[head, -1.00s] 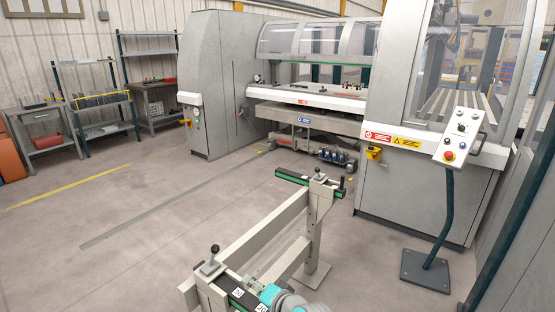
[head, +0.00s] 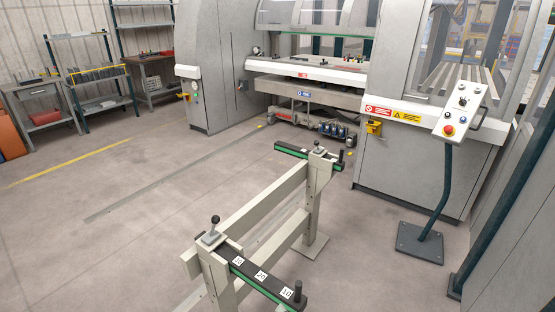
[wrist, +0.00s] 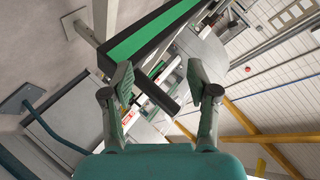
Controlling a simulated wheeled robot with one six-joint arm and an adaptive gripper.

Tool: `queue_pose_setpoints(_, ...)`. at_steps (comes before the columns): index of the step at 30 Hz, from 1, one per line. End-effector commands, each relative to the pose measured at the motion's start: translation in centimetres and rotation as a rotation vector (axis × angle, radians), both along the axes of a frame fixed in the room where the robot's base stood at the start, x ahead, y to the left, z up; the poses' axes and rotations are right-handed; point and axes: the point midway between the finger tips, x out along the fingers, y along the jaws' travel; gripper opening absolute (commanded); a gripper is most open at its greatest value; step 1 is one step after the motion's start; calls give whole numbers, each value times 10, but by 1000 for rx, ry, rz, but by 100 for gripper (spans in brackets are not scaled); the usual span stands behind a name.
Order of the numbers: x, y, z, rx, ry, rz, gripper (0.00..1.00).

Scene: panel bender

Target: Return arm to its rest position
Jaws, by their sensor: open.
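Behind the fingers in the wrist view runs a dark bar with a green strip (wrist: 150,40), apart from or near the left finger; the exact gap cannot be told. In the head view this looks like the black and green bar (head: 262,280) with numbered white labels on the beige frame.
The beige frame (head: 265,205) with black knobs stands in the foreground. The panel bender (head: 310,75) fills the back. A control panel (head: 460,112) on a post stands at right. Shelves (head: 85,70) and a workbench line the left wall. The floor (head: 110,230) at left is clear.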

Motion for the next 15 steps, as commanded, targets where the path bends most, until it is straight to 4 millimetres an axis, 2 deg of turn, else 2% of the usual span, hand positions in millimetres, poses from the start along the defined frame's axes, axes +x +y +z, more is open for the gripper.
queue_pose_setpoints(1, -18, -10, -10, -22, -6, -14, 59)
queue_pose_setpoints(6, -73, -42, -28, -109, -49, -56, 59)
queue_pose_setpoints(11, -127, -69, -35, -198, -89, -88, 59)
queue_pose_setpoints(15, -174, -89, -34, -278, -121, -110, 59)
